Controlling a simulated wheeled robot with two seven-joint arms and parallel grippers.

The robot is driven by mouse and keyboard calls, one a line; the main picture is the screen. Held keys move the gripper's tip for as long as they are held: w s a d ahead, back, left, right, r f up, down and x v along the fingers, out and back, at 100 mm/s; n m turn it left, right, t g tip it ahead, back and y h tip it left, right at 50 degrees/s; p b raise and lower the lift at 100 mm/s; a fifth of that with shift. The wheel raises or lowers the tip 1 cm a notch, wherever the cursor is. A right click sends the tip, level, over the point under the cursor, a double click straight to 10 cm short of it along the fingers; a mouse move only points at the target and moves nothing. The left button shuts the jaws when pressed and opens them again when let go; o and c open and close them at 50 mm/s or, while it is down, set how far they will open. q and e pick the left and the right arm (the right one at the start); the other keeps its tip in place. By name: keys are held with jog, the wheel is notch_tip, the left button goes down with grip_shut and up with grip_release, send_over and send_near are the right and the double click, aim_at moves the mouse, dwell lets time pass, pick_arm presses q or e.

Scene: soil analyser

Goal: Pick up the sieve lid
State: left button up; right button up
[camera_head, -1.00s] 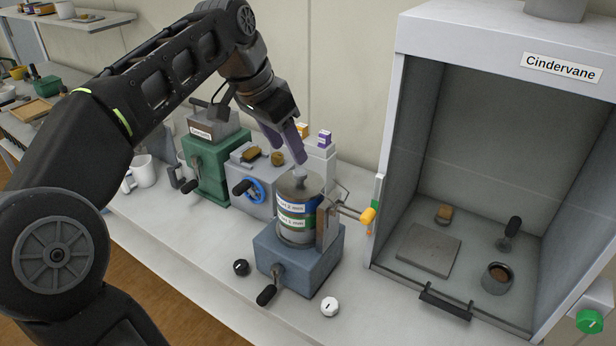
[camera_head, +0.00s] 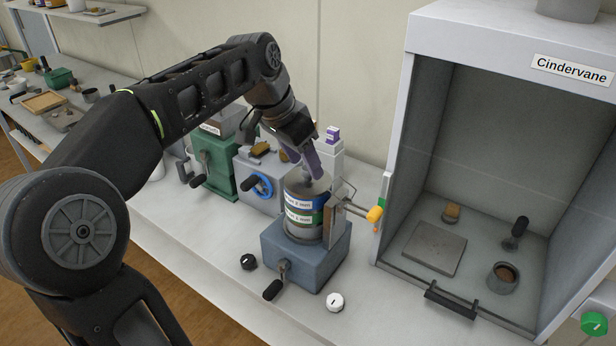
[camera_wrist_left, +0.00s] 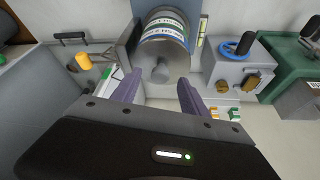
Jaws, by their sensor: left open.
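The sieve lid (camera_head: 296,185) is a grey disc with a knob, on top of a sieve stack (camera_head: 301,213) with white, blue and green bands. The stack sits on a blue-grey shaker box (camera_head: 297,257). My left gripper (camera_head: 310,172) is right over the lid, its purple fingers pointing down and partly hiding the knob. In the left wrist view the open fingers (camera_wrist_left: 160,95) are spread to either side of the lid's knob (camera_wrist_left: 160,73), with a gap showing; the fingertips' exact depth along the knob is hard to tell. My right gripper is not in view.
A yellow-handled clamp lever (camera_head: 374,214) stands beside the stack. Behind it are a grey device with a blue wheel (camera_head: 261,186) and a green machine (camera_head: 215,163). A fume hood (camera_head: 392,130) stands to the right.

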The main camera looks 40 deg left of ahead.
pick_arm(q)
jog(key=shift+x, duration=1.1)
jog(key=shift+c, duration=0.4)
grip_shut()
dwell(0.5)
